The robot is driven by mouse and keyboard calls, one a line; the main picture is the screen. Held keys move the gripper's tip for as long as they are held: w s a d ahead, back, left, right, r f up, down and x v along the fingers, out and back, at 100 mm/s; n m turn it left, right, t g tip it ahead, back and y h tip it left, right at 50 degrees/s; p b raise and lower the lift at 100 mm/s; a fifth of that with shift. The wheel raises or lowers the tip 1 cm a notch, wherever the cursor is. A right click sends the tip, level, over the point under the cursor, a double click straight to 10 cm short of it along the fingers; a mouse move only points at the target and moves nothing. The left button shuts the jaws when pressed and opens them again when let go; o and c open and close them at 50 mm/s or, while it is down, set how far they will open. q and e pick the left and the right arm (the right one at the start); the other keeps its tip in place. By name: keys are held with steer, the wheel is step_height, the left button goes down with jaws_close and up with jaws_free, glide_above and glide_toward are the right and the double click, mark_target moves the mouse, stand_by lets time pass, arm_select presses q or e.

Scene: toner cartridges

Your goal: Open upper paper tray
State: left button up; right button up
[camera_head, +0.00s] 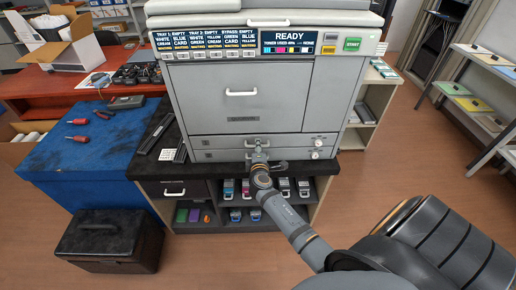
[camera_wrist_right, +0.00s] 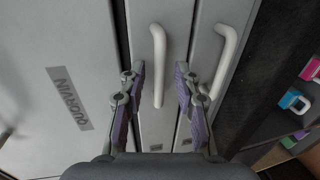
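The grey printer (camera_head: 240,100) stands on a dark cabinet, with two thin paper trays below its large front door. The upper paper tray (camera_head: 215,142) and the lower tray (camera_head: 212,156) both look closed. In the right wrist view, the upper tray's pale handle (camera_wrist_right: 157,65) lies between the spread fingers of my right gripper (camera_wrist_right: 160,85), apparently untouched. The lower tray's handle (camera_wrist_right: 226,55) is just outside the right-hand finger. In the head view, my right gripper (camera_head: 260,155) is at the tray fronts and partly covers the handles. My left gripper is not in view.
Cabinet shelves below hold colored cartridges (camera_head: 236,188). A blue cabinet (camera_head: 85,145) with tools and a black box (camera_head: 112,238) stand to the left. A shelf rack (camera_head: 470,90) is at the right. The floor to the right is mostly open.

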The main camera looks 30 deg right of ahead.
jaws_close()
steer(key=shift+f, duration=0.1)
stand_by(0.4)
